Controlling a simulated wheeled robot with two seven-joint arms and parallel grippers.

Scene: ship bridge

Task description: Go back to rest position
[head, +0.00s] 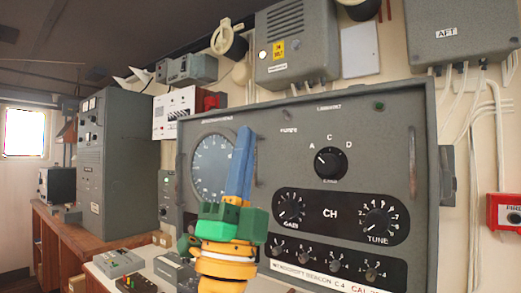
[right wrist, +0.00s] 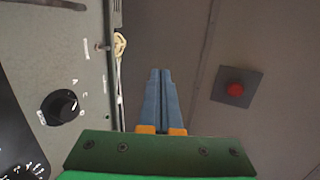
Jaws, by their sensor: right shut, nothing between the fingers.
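My right gripper (head: 243,150) points upward in front of the grey radio panel (head: 285,118), overlapping the right part of its round dial. Its blue fingers are together with nothing between them. In the right wrist view the shut blue fingers (right wrist: 160,75) point away from the camera, beside the panel's edge, with the ceiling behind them. I cannot tell from these views whether the fingers touch the panel. My left gripper is not in either view.
The panel carries an A-C-D knob (head: 331,163), a gain knob (head: 290,208) and a tune knob (head: 377,221). A grey cabinet (head: 117,165) stands at left on a wooden counter. A red box (head: 507,211) is on the right wall. A red button (right wrist: 235,89) shows in the wrist view.

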